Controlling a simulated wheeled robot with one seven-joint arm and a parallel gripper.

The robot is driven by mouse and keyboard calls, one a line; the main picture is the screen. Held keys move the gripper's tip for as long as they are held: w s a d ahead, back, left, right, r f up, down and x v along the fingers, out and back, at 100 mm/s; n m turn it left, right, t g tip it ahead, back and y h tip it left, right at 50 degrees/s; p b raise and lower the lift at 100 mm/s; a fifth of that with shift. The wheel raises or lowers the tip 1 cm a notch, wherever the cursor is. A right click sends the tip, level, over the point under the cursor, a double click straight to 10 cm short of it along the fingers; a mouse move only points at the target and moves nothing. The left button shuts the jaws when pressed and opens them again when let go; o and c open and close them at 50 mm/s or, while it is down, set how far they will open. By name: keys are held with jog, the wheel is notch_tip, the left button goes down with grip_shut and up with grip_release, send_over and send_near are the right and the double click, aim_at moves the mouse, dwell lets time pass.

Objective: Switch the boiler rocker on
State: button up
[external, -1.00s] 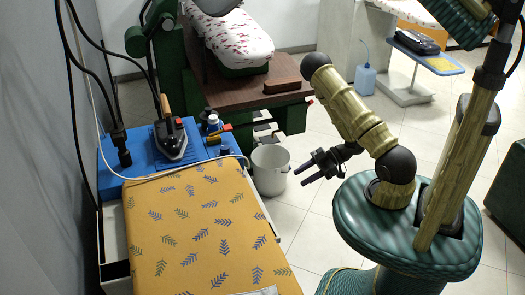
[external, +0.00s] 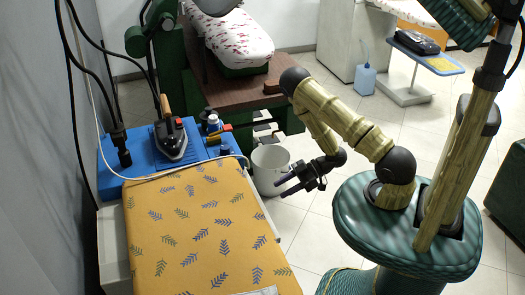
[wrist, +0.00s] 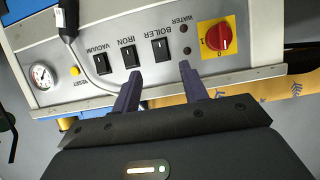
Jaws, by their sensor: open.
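The boiler rocker (wrist: 161,50) is a black rocker with a white mark, set in the grey control panel (wrist: 118,28) under the upside-down label BOILER. It shows in the wrist view, just above the gap between my fingers. My gripper (wrist: 160,78) is open and empty, its two dark fingers pointing at the panel. Its left tip lies below the IRON and BOILER rockers and its right tip near the WATER lamps. Contact cannot be told. In the external view my gripper (external: 280,186) is beside the ironing board's right edge. The panel's face is hidden there.
The IRON rocker (wrist: 129,57) and VACUUM rocker (wrist: 99,65) sit left of the boiler rocker. A red rotary knob (wrist: 217,37) on a yellow plate is to its right. A gauge (wrist: 42,75) and yellow reset button (wrist: 75,71) are further left. A white bucket (external: 270,168) stands behind my gripper.

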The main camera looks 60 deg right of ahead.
jog(key=x, duration=0.9)
jog(key=shift+w+a, duration=0.1)
jog(key=shift+c, duration=0.4)
grip_shut()
jog(key=f+t+y+b, duration=0.1)
jog(key=t+y+b, duration=0.1)
jog(key=b, duration=0.1)
jog(key=shift+o, duration=0.4)
grip_release()
